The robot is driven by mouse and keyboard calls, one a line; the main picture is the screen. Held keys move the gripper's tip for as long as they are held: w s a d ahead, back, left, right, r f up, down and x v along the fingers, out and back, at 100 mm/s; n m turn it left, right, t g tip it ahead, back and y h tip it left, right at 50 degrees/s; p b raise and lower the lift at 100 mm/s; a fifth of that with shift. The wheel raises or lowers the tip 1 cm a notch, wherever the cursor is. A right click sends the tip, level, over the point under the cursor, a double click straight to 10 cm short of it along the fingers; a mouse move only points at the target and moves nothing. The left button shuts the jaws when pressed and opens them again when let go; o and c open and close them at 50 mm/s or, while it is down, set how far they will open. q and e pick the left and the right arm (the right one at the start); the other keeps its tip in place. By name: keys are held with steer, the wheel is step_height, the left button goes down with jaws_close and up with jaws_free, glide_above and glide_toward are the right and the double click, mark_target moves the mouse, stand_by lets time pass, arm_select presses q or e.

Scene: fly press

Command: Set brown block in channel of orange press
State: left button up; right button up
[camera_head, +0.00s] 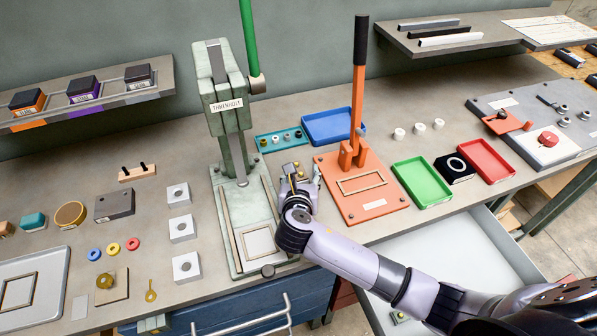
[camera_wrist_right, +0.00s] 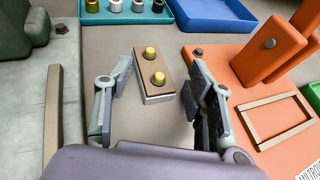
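The brown block (camera_wrist_right: 149,67) has a brown top, a pale lower part and two yellow knobs. It sits on the bench between the green press and the orange press, and is partly hidden by my gripper in the head view. My right gripper (camera_wrist_right: 158,92) is open, with its fingers spread to either side of the block and a gap showing on both sides. The orange press (camera_head: 385,207) stands just right of the gripper. Its channel, a pale rectangular frame (camera_head: 362,184), is empty and also shows in the wrist view (camera_wrist_right: 246,124). My left gripper is not in view.
The green press (camera_head: 225,120) stands close on the left. A teal rack (camera_head: 280,149) with small knobs and a blue tray (camera_head: 328,137) lie behind the block. A green tray (camera_head: 422,190) lies right of the orange press. An open drawer (camera_head: 455,255) is below the bench front.

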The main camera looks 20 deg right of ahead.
jaws_close()
stand_by(0.4)
